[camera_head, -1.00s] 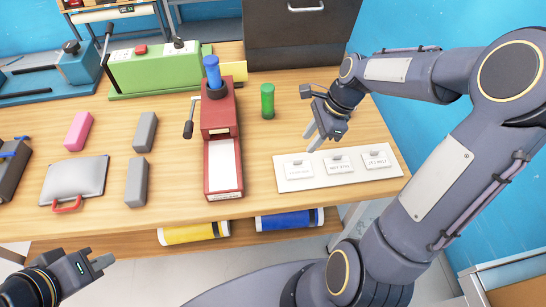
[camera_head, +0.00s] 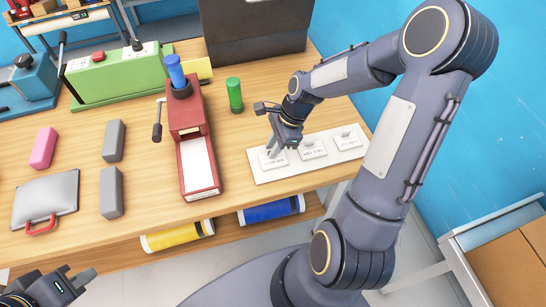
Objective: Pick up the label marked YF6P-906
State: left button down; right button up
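A white board (camera_head: 336,163) near the table's right end carries three white labels in a row: a left label (camera_head: 273,162), a middle label (camera_head: 313,149) and a right label (camera_head: 344,141). Each has a small raised tab; their print is too small to read surely. My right gripper (camera_head: 277,151) points down at the left label, its fingertips close above or at the tab. The finger gap and any contact are hard to make out. My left gripper (camera_head: 78,275) is at the lower left, off the table, its fingers apart and empty.
A red device (camera_head: 190,135) with a blue knob and a green cylinder (camera_head: 234,95) stand left of the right gripper. A dark cabinet (camera_head: 255,30) is behind. Grey and pink blocks lie left. Yellow and blue rolls are on the shelf below.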

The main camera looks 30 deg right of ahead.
grip_shut()
